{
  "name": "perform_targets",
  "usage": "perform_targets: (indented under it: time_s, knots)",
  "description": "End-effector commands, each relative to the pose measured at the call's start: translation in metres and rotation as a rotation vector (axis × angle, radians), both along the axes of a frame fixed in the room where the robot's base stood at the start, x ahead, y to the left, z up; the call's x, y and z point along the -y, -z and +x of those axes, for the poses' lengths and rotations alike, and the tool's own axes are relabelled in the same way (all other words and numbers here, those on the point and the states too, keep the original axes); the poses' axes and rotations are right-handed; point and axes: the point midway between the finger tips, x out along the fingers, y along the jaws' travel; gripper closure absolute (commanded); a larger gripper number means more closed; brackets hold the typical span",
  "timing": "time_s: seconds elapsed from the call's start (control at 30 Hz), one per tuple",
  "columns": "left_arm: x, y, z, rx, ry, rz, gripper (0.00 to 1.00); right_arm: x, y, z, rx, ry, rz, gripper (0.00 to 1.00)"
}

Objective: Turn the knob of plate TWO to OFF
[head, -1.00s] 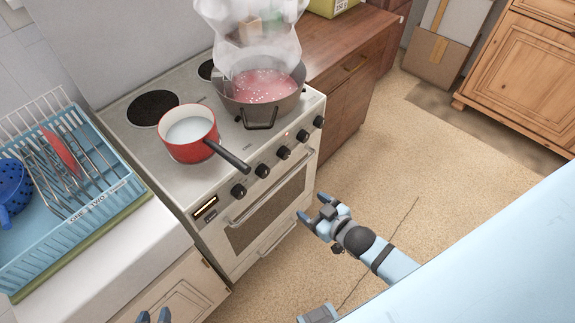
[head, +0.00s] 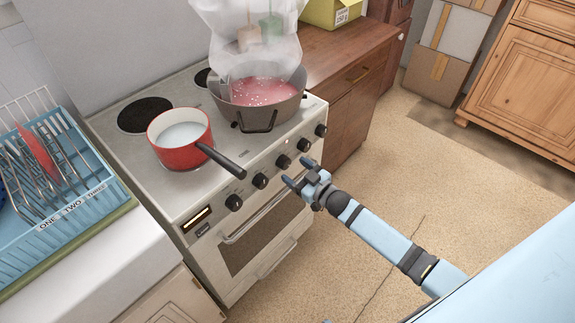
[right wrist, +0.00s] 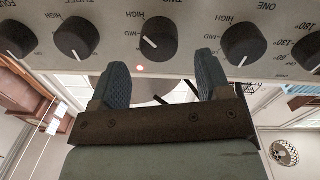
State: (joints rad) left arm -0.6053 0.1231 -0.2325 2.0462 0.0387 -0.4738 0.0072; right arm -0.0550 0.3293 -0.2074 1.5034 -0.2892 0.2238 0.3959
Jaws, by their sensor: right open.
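The black knob of plate TWO (right wrist: 158,40) is on the stove's front panel. A small red light (right wrist: 140,68) glows by knob TWO. In the head view knob TWO (head: 283,161) is the middle one of the row. My right gripper (head: 296,172) is open and empty, just in front of the panel. In the right wrist view its fingers (right wrist: 164,80) point at knob TWO, apart from it. My left gripper is out of view.
Knob THREE (right wrist: 76,38) is close beside knob TWO. A red saucepan (head: 178,150) stands on the stove, its handle (head: 222,160) reaching over the front edge. The floor before the stove is clear.

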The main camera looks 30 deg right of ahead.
Motion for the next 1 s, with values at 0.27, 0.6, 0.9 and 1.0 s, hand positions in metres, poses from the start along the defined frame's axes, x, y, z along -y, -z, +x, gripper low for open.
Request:
perform_targets:
  time_s: [0.27, 0.6, 0.9, 1.0]
  knots:
    - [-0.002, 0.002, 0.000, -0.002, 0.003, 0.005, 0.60, -0.010, 0.000, 0.033, -0.001, 0.000, 0.001, 0.29]
    - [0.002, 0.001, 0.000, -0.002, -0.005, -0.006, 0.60, -0.012, 0.000, 0.037, -0.001, 0.000, 0.001, 0.29]
    - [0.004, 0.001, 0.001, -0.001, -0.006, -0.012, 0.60, -0.012, 0.000, 0.037, -0.001, 0.000, 0.001, 0.79]
    - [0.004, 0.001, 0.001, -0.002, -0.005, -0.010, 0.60, -0.012, 0.000, 0.037, 0.000, 0.000, -0.003, 0.79]
